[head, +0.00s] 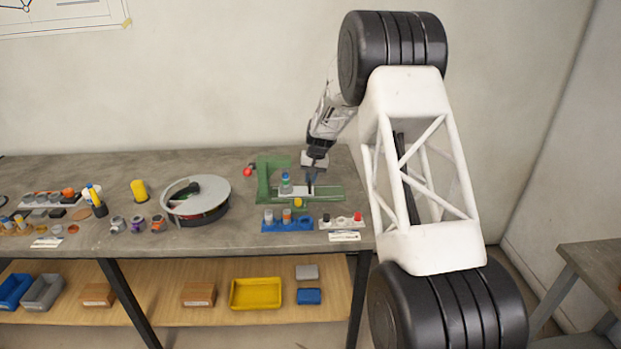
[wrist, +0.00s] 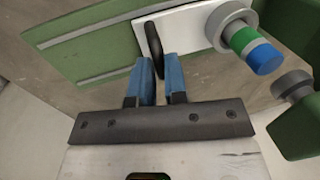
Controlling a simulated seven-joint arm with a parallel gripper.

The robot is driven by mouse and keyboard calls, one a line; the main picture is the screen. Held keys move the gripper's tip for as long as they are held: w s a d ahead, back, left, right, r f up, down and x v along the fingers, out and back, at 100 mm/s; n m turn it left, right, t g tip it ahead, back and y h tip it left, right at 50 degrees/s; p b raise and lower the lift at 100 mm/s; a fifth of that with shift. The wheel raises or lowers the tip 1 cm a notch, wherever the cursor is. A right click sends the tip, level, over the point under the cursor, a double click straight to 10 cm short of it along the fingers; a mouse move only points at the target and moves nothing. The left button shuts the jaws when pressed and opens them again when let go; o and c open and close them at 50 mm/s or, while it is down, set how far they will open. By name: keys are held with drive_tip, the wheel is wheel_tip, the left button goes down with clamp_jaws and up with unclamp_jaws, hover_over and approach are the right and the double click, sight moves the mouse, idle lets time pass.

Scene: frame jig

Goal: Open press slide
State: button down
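The press (head: 267,180) is a green frame on a green base with rails, at the right end of the bench. Its slide is a pale plate (head: 296,191) on the base, also in the wrist view (wrist: 188,25). A grey collar with a green and blue plug (wrist: 243,43) sits on the plate. A black upright handle (wrist: 152,45) stands at the plate's end. My gripper (wrist: 161,68) has its blue fingers on either side of the handle, with no clear gap; it is at the slide in the head view (head: 310,186). The handle's lower part is partly hidden by the fingers.
A round grey turntable (head: 196,200) is to the left. A red ball (head: 248,172) is beside the press. The base right of my gripper looks clear.

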drive_tip(key=d, duration=1)
drive_tip(key=shift+d, duration=0.3)
drive_tip(key=c, duration=1.2)
unclamp_jaws()
drive_tip(key=shift+o, duration=0.2)
wheel_tip(320, 180, up, 8)
drive_tip(key=d, duration=0.1)
drive_tip(key=shift+d+f, duration=0.15)
drive_tip(key=shift+d, duration=0.1)
drive_tip(key=shift+s, duration=0.1)
